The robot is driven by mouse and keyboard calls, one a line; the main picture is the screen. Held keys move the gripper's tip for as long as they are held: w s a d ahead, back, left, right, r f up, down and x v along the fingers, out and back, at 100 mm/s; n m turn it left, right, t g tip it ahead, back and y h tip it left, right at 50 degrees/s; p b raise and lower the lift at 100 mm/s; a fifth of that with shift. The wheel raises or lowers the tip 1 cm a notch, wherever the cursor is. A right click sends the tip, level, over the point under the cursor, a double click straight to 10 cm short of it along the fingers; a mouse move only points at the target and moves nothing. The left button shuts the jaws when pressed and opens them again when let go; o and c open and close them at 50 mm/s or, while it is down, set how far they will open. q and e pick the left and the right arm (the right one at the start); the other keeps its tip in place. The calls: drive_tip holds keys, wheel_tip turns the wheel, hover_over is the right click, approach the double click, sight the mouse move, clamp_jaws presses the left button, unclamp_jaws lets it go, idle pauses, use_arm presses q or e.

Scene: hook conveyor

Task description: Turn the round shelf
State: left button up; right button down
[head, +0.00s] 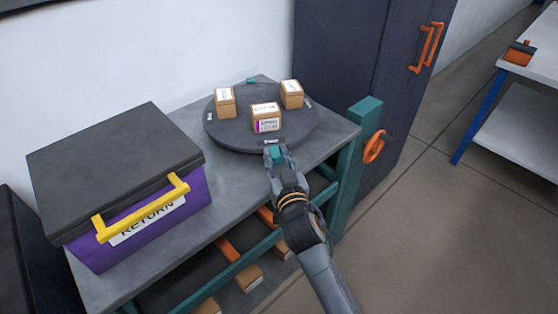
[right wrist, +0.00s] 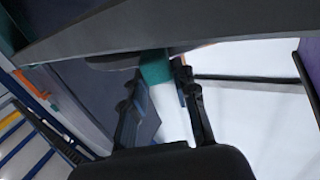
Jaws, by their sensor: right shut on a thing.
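The round shelf (head: 233,135) is a dark grey turntable on the grey table, with several small labels and teal tabs around its rim. Three small cardboard boxes stand on it: one at the left (head: 225,102), one at the front (head: 266,118) and one at the right (head: 291,95). My right gripper (head: 276,154) is at the shelf's front edge, shut on a teal tab. In the right wrist view the teal tab (right wrist: 155,67) sits between the fingers, below the shelf's dark edge. My left gripper is in neither view.
A purple box (head: 160,225) with a black lid, yellow handle and "RETURN" label stands on the table at the left. A teal post (head: 355,160) with an orange ring (head: 374,147) is right of the shelf. A dark cabinet (head: 345,50) stands behind. More boxes lie below.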

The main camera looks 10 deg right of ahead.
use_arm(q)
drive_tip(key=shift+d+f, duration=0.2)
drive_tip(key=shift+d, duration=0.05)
use_arm(e)
drive_tip(key=shift+a, duration=0.2)
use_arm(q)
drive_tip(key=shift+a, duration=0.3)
use_arm(e)
drive_tip(key=shift+r, duration=0.15)
drive_tip(key=c, duration=1)
unclamp_jaws()
drive_tip(key=shift+c, duration=0.2)
drive_tip(key=shift+s+f, duration=0.2)
drive_tip(key=shift+s, duration=0.3)
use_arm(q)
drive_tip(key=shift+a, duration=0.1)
use_arm(e)
drive_tip(key=s, duration=1.1)
drive_tip(key=shift+d+r, duration=0.1)
